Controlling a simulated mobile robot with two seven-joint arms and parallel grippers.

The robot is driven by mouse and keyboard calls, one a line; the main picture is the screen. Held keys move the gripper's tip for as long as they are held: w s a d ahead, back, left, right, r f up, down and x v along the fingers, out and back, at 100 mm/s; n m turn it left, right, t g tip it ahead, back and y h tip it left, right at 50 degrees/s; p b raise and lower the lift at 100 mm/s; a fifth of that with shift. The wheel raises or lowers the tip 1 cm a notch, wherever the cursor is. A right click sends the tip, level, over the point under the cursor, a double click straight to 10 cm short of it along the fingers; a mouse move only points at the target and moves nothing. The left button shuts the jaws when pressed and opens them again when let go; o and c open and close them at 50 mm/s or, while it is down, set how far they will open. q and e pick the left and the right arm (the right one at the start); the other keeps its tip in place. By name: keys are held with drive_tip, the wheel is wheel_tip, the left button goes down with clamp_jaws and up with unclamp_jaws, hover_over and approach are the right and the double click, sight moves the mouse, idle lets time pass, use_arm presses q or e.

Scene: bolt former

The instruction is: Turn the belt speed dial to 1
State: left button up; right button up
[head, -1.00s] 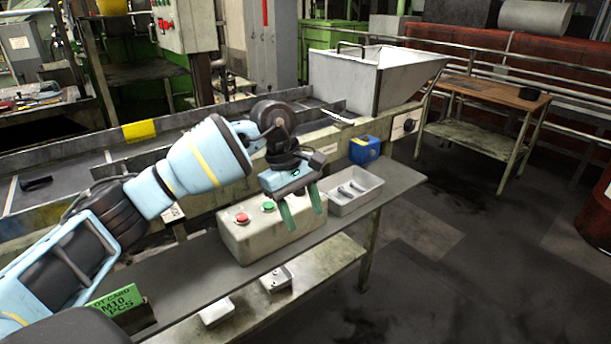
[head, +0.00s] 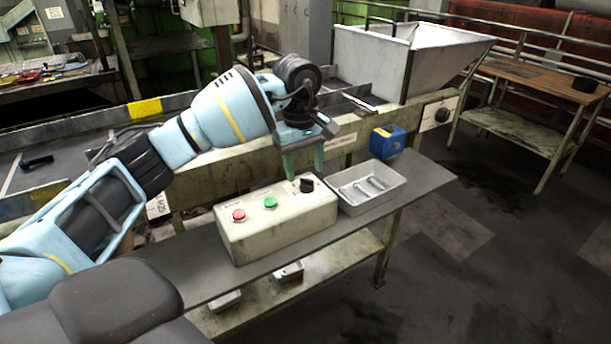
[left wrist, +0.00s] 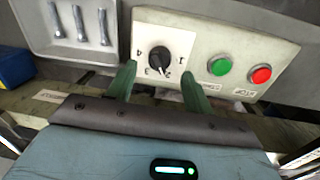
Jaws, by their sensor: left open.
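The belt speed dial (head: 307,185) is a black knob on top of the pale control box (head: 278,230), at its right end. In the left wrist view the dial (left wrist: 159,60) sits on a white plate marked 1 to 4. Its white pointer mark faces the gripper side, seemingly between 2 and 3; the exact setting is hard to read. My left gripper (head: 304,162) is open, its green fingers just behind and above the dial in the head view. In the left wrist view its fingertips (left wrist: 158,74) lie either side of the dial, apparently not touching it. My right gripper is out of view.
A red button (head: 238,215) and a green button (head: 270,203) share the box. The conveyor rail (head: 215,170) runs behind. The shelf's right end (head: 430,180) is clear.

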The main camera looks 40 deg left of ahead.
sight(305, 178)
use_arm(q)
drive_tip(key=shift+w+f, duration=0.15)
drive_tip(key=shift+f, duration=1.5)
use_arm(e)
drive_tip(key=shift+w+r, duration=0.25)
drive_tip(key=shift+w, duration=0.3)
use_arm(q)
drive_tip(key=c, duration=1)
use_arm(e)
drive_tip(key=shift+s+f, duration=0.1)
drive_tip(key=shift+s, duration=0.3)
